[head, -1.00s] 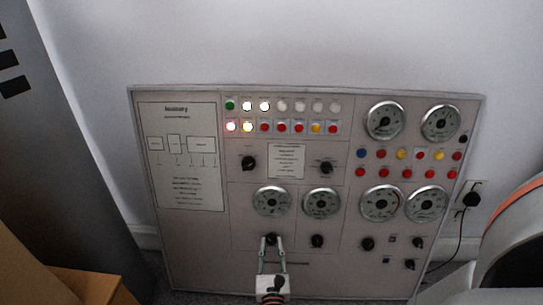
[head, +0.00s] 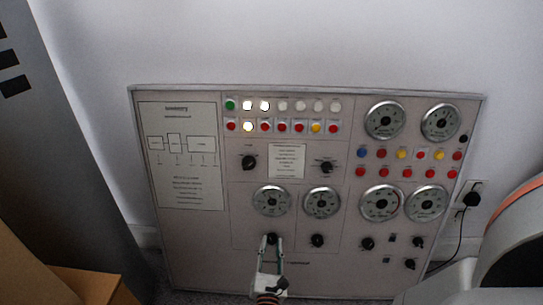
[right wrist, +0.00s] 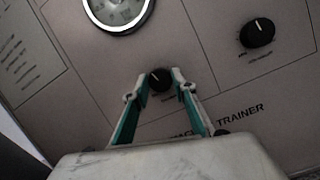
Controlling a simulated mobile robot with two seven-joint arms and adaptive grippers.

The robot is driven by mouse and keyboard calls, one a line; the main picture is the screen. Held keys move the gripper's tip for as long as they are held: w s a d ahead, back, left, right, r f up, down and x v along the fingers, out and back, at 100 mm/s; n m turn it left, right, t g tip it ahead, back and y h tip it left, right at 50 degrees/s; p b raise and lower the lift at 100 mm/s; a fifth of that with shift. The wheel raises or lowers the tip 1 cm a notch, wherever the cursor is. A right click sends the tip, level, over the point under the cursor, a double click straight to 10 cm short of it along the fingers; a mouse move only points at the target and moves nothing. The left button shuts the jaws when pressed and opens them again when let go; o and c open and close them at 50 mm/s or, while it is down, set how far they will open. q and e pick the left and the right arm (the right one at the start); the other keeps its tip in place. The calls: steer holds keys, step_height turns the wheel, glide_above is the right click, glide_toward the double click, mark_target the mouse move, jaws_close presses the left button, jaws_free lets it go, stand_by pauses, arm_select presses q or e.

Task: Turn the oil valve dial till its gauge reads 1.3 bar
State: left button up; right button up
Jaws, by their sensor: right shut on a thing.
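My right gripper (head: 272,243) is at the lower middle of the panel, shut on a small black dial (head: 271,238) below a round gauge (head: 271,201). In the right wrist view the fingertips sit on either side of this dial (right wrist: 159,77), which has a white pointer line. Part of the gauge (right wrist: 118,8) shows at the top there, cut off by the frame. The gauge's needle and figures are too small to read in the head view, and I cannot read the dial's label. My left gripper is not in view.
The panel (head: 330,270) leans by the wall. A second dial (head: 317,240) and gauge (head: 321,203) are just to the right. More dials, gauges and buttons fill the right side. Cardboard boxes (head: 92,285) stand at the lower left, and a black plug (head: 472,199) is on the wall.

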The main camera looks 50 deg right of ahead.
steer(key=o, duration=1.1)
steer(key=shift+f, duration=0.1)
glide_toward(272, 215)
steer(key=shift+x, duration=2.5)
